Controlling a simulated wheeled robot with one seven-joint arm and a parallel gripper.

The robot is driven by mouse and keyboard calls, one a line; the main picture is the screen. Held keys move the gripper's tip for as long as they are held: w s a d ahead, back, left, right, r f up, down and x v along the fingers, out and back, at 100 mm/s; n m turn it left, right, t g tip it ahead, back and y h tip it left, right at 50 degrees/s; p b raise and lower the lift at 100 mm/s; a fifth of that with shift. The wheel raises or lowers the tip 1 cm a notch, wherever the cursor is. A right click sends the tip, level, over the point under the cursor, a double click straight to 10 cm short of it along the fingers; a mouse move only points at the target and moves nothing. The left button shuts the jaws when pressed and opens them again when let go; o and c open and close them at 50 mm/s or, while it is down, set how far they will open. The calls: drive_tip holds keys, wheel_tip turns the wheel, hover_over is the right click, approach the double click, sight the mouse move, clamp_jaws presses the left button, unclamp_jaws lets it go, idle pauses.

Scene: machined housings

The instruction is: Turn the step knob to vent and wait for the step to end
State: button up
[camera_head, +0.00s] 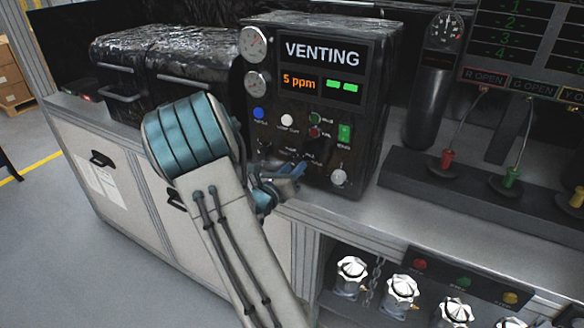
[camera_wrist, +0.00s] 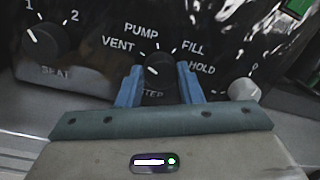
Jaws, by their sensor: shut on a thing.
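The step knob (camera_wrist: 158,66) is a black knob on the front of a black control box (camera_head: 262,105). VENT, PUMP, FILL and HOLD are printed around it. Its white mark appears to point up and left, towards VENT. My gripper (camera_wrist: 160,72) is shut on the knob, with one blue finger at each side. In the head view my gripper (camera_head: 287,180) reaches the lower front of the box, and the knob is hard to make out there. The box's screen (camera_head: 322,54) reads VENTING, with 5 ppm and two green bars below.
The seat knob (camera_wrist: 48,40) is left of the step knob, and a silver knob (camera_head: 339,177) is to its right. Two gauges (camera_head: 255,60) sit at the box's left edge. Valve levers (camera_head: 447,158) stand on the bench to the right, with silver handwheels (camera_head: 402,290) below.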

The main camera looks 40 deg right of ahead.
drive_tip(key=shift+s+d, duration=0.1)
idle(0.3)
drive_tip(key=o, duration=1)
drive_tip(key=shift+a+f, duration=0.1)
drive_tip(key=shift+a, duration=0.2)
drive_tip(key=b+v, duration=0.2)
drive_tip(key=v, duration=1.1)
drive_tip(key=shift+s+a, duration=0.1)
drive_tip(key=shift+s, duration=0.1)
